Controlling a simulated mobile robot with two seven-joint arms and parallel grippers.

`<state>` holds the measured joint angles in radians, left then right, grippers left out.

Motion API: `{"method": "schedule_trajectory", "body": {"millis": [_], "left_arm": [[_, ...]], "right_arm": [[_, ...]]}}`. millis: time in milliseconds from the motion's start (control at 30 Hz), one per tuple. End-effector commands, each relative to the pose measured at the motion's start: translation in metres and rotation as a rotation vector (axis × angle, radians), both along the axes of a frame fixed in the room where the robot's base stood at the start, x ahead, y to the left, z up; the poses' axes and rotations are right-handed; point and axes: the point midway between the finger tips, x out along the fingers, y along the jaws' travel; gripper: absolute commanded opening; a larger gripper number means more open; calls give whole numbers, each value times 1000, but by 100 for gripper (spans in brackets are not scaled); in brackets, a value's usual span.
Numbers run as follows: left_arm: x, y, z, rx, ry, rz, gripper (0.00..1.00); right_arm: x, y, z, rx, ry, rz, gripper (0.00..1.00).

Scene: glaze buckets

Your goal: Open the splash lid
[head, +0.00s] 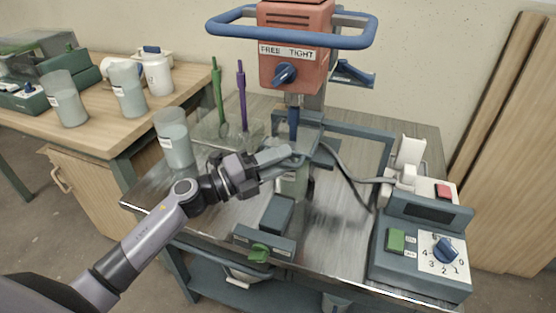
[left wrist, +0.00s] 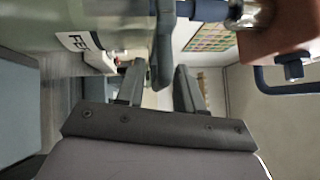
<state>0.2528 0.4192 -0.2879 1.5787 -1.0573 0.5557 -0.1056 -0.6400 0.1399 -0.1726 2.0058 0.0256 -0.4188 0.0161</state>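A pale bucket (head: 292,186) stands under the mixer's red head (head: 296,45), largely hidden by my left gripper. It fills the upper left of the left wrist view (left wrist: 100,18), with a partly visible label. A blue-grey plate seen edge-on, apparently the splash lid (left wrist: 162,40), lies across the bucket's top. My left gripper (head: 290,156) is at the lid's near edge. In the left wrist view its fingers (left wrist: 160,80) stand apart with the lid's edge between them; a gap shows beside the right finger. Whether the left finger touches is unclear. My right gripper is not seen.
A control box (head: 425,235) with a dial stands at the right of the metal bench, with a cable behind it. A block with a green knob (head: 259,252) is at the front edge. A glaze cup (head: 174,140) stands left of my gripper.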

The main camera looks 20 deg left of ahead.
Motion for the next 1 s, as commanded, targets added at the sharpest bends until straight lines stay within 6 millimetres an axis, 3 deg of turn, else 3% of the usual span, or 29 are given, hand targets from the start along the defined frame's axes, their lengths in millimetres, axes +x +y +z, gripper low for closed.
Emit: {"method": "schedule_trajectory", "body": {"millis": [100,200,467,800,1000], "left_arm": [[0,0,0,-1,1,0,33],[0,0,0,-1,0,0,1],[-1,-9,3,-4,-1,-3,0],[-3,-95,5,-9,-3,-4,0],[-4,-121,4,-6,-5,-1,0]], "right_arm": [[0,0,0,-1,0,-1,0],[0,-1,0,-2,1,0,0],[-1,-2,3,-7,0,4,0],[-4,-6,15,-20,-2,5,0],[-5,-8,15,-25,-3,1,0]]}}
